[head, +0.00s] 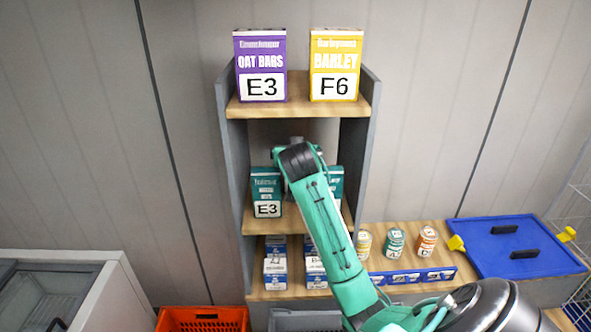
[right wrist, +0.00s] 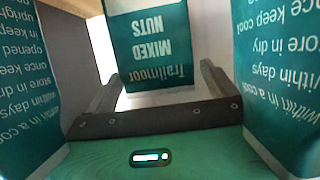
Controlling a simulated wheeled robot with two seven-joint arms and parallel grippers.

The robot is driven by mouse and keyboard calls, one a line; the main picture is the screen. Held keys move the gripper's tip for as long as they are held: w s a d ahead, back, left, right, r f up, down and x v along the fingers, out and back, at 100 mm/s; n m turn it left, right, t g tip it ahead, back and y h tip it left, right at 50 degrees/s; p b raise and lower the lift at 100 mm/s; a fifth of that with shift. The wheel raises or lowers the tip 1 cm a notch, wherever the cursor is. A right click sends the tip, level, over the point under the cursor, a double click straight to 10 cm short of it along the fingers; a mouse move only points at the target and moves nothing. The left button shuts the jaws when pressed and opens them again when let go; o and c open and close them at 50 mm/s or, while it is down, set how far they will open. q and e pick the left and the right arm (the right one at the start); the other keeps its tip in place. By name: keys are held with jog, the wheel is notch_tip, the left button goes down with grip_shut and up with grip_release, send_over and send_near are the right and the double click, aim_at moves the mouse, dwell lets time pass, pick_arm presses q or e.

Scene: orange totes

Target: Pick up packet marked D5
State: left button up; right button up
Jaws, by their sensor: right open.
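No D5 label is readable in either view. In the right wrist view a green packet reading "Trailmoor Mixed Nuts" (right wrist: 150,45) appears upside down, ahead of and between the fingers of my right gripper (right wrist: 162,75). The gripper is open; whether the packet is within the fingers' reach, I cannot tell. Teal packets with storage text stand close on the left (right wrist: 25,75) and right (right wrist: 280,70). In the head view my right arm reaches into the middle shelf, between a green packet marked E3 (head: 266,183) and another green packet (head: 336,182) mostly hidden by the arm. My left gripper is not in view.
The shelf unit (head: 362,105) holds a purple E3 box (head: 260,62) and a yellow F6 box (head: 336,62) on top. Blue-and-white packets (head: 275,262) stand below. Jars (head: 395,242) and a blue lid (head: 500,262) are at right. An orange tote (head: 200,320) is below.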

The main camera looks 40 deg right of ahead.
jog(key=c, duration=1.4)
jog(key=shift+c, duration=0.2)
jog(key=shift+r, duration=0.15)
